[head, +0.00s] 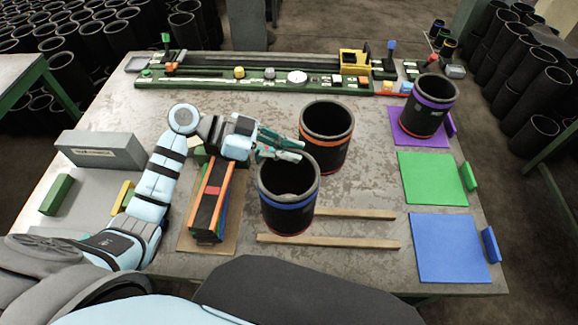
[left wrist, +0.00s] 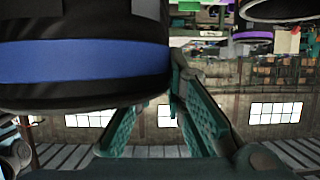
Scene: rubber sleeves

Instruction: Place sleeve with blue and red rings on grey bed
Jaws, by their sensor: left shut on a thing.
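The sleeve with blue and red rings (head: 288,218) is a black, open-topped tube, upright at the middle front of the table. Its blue ring is below the rim and its red ring near the foot. My left gripper (head: 297,149) is shut on its far upper rim. In the left wrist view the sleeve (left wrist: 85,62) fills the upper left, by the fingers (left wrist: 160,112). I cannot tell whether its foot touches anything. A long dark grey bed (head: 270,65) lies between green rails at the back; I cannot tell if it is the named one. My right gripper is not in view.
A sleeve with an orange ring (head: 326,150) stands just behind. Another sleeve (head: 428,108) stands on the purple mat (head: 400,137). The green mat (head: 432,180) and blue mat (head: 450,250) are empty. Wooden strips (head: 365,243) lie by the held sleeve. A grey block (head: 103,152) is left.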

